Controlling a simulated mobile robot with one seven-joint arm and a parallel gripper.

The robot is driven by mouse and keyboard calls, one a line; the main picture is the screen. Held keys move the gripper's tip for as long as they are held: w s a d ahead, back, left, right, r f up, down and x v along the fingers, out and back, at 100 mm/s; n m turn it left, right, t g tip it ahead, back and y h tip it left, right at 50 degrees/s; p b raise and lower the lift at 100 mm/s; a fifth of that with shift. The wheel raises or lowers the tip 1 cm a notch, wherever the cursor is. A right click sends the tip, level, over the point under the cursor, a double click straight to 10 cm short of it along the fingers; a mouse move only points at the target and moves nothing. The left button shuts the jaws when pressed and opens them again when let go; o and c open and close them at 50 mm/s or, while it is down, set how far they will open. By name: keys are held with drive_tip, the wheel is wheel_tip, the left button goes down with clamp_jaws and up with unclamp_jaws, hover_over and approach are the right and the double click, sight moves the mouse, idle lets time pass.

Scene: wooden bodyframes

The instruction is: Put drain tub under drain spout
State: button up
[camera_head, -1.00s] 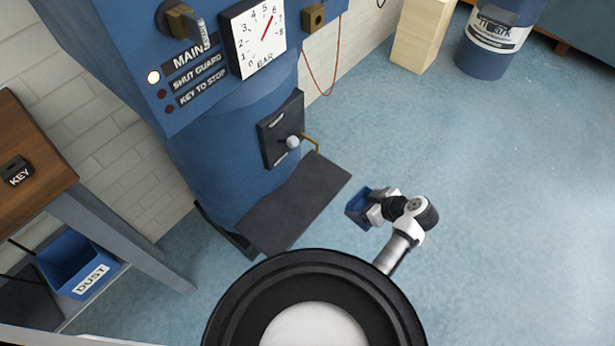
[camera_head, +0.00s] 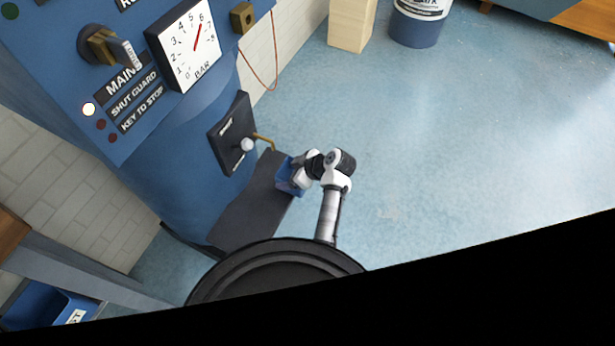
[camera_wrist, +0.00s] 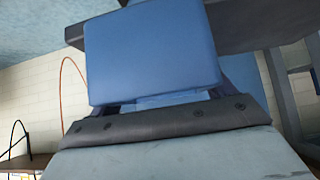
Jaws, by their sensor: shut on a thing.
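The small blue drain tub (camera_head: 286,177) is held by my gripper (camera_head: 303,172), which is shut on its near right side. The tub overlaps the right edge of the dark plate in the head view; I cannot tell whether it touches the plate. The brass drain spout (camera_head: 265,140) sticks out from the black panel on the blue machine. It ends just above and left of the tub in the picture; the height gap is unclear. In the wrist view, the tub's blue wall (camera_wrist: 150,55) fills the upper middle, and the fingertips are not clearly seen.
The dark plate (camera_head: 240,215) juts from the blue machine (camera_head: 190,175) beside the tub. A pale wooden block (camera_head: 351,25) and a blue drum (camera_head: 417,25) stand at the back. The blue floor to the right is clear.

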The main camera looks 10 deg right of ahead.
drive_tip(key=shift+w+a+p, duration=0.3)
drive_tip(key=shift+w+a, duration=0.65)
drive_tip(key=shift+a, duration=0.35)
drive_tip(key=shift+w+a+p, duration=0.3)
drive_tip(key=shift+w+a, duration=0.65)
drive_tip(key=shift+a, duration=0.3)
drive_tip(key=shift+f, duration=0.2)
drive_tip(key=shift+f, duration=0.1)
drive_tip(key=o, duration=2)
drive_tip(key=shift+s, duration=0.1)
drive_tip(key=shift+c, duration=0.2)
drive_tip(key=v, duration=1.2)
drive_tip(key=shift+b, duration=0.3)
